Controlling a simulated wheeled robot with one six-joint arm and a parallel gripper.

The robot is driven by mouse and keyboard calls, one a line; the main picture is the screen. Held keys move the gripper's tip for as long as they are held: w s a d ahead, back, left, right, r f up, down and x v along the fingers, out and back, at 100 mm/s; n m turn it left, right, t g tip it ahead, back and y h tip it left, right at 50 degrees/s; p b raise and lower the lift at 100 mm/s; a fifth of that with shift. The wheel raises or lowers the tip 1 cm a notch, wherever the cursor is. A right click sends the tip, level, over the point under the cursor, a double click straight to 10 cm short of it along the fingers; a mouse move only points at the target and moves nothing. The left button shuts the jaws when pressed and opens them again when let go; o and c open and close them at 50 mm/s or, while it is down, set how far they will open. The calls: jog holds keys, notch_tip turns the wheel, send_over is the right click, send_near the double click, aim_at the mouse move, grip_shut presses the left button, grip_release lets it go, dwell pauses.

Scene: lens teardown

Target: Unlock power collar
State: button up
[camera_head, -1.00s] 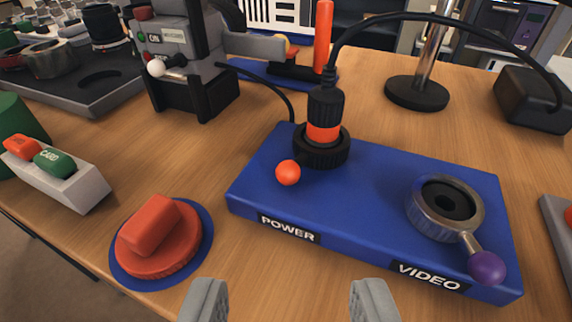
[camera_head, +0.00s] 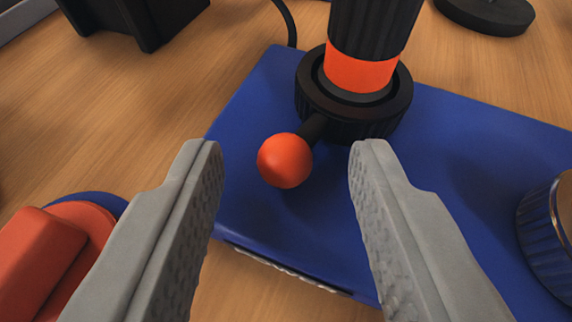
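The power collar (camera_head: 352,112) is a black ribbed ring on the blue block (camera_head: 460,158), around the base of a black plug with an orange band (camera_head: 360,70). Its short black lever ends in an orange ball knob (camera_head: 285,160), which points toward the lower left. My gripper (camera_head: 285,150) is open and empty. Its two grey fingers stand on either side of the orange knob in the picture, with visible space on both sides. I cannot tell whether the fingertips are at the knob's height. The POWER label is seen too steeply to read.
A red block on a red disc (camera_head: 45,250) lies at the lower left, partly behind the left finger. A black stand base (camera_head: 485,12) is at the top right. Bare wood (camera_head: 150,110) lies left of the block.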

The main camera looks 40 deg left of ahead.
grip_shut()
jog(key=shift+w+d+n+g+y, duration=0.25)
jog(key=shift+d+n+g+y, duration=0.3)
jog(key=shift+n+g+y, duration=0.2)
jog(key=shift+w+d+n+g+y, duration=0.2)
jog(key=shift+d+n+g+y, duration=0.25)
jog(key=shift+n+g, duration=0.3)
jog(key=shift+w+d+n+g+y, duration=0.15)
jog(key=shift+d+n+g+y, duration=0.1)
jog(key=shift+n+g+y, duration=0.45)
grip_release()
jog(key=v, duration=1.7)
jog(key=shift+s+r, duration=0.2)
jog(key=shift+r, duration=0.1)
